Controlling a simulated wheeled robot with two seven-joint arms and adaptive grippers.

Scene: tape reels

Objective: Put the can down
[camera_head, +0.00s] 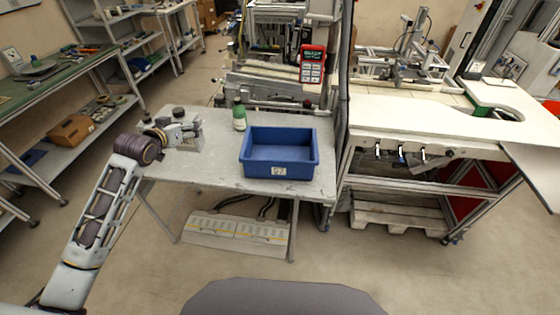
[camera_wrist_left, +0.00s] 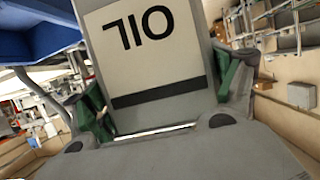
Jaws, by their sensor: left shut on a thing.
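The can is grey with a pale label reading OIL and a dark band. It fills the upper middle of the left wrist view (camera_wrist_left: 143,40), where its lettering appears upside down. My left gripper (camera_wrist_left: 165,100) is shut on it, with a green-padded finger on each side. In the head view my left gripper (camera_head: 188,131) is at the left part of the grey table (camera_head: 215,175), with the can partly hidden there. I cannot tell whether the can touches the table top. My right gripper is out of view.
A blue bin (camera_head: 280,150) stands on the table, right of the gripper. A green bottle (camera_head: 239,117) stands behind, between gripper and bin. The front left of the table top is bare. Equipment stands behind the table, and a white workbench (camera_head: 430,118) is at right.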

